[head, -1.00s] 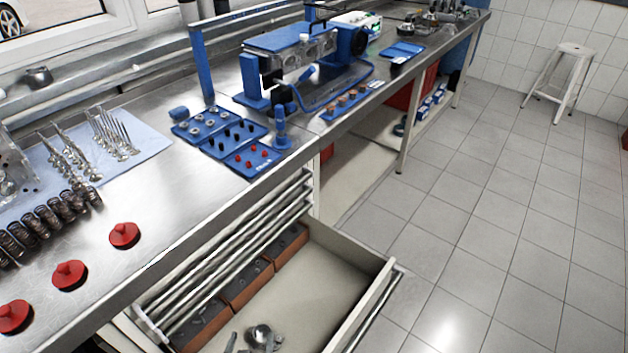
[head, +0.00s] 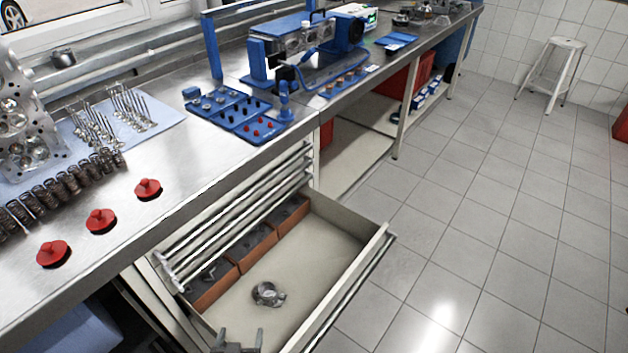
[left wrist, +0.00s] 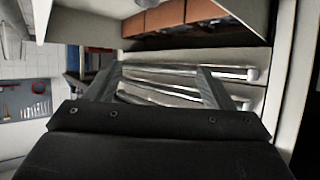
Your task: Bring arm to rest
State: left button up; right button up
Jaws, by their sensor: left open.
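My left gripper (head: 240,338) shows at the bottom edge of the head view, over the near end of the open drawer (head: 345,283). Its two fingers are apart with nothing between them. In the left wrist view my left gripper (left wrist: 160,72) is also open and empty, with drawer fronts (left wrist: 180,92) beyond the fingers. A small grey metal part (head: 267,293) lies on the drawer floor, a little beyond the fingertips and apart from them. The rest of the left arm is out of the head view. My right gripper is not in view.
Red-brown bins (head: 252,250) line the drawer's left side. The steel workbench (head: 185,150) above carries red caps (head: 101,220), springs (head: 62,188), a blue parts tray (head: 238,113) and a blue machine (head: 300,50). The tiled floor (head: 470,230) at right is clear; a white stool (head: 555,70) stands far back.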

pick_arm(q)
jog(key=s+a+r+g+y, duration=0.2)
jog(key=s+a+r+g, duration=0.3)
jog(key=a, duration=0.4)
jog(key=s+a+r+g, duration=0.3)
jog(key=s+r+g, duration=0.1)
jog(key=s+r, duration=0.85)
notch_tip(320, 180, down, 26)
jog(key=a+g+h+b, duration=0.1)
jog(key=a+b, duration=0.1)
jog(key=s+d+f+g+b, duration=0.1)
jog(key=s+f+b, duration=0.1)
jog(key=s+f, duration=1.3)
notch_tip(320, 180, down, 4)
jog(key=shift+s+d+r+n, duration=0.1)
jog(key=shift+s+d+n, duration=0.1)
jog(key=shift+d+n, duration=0.15)
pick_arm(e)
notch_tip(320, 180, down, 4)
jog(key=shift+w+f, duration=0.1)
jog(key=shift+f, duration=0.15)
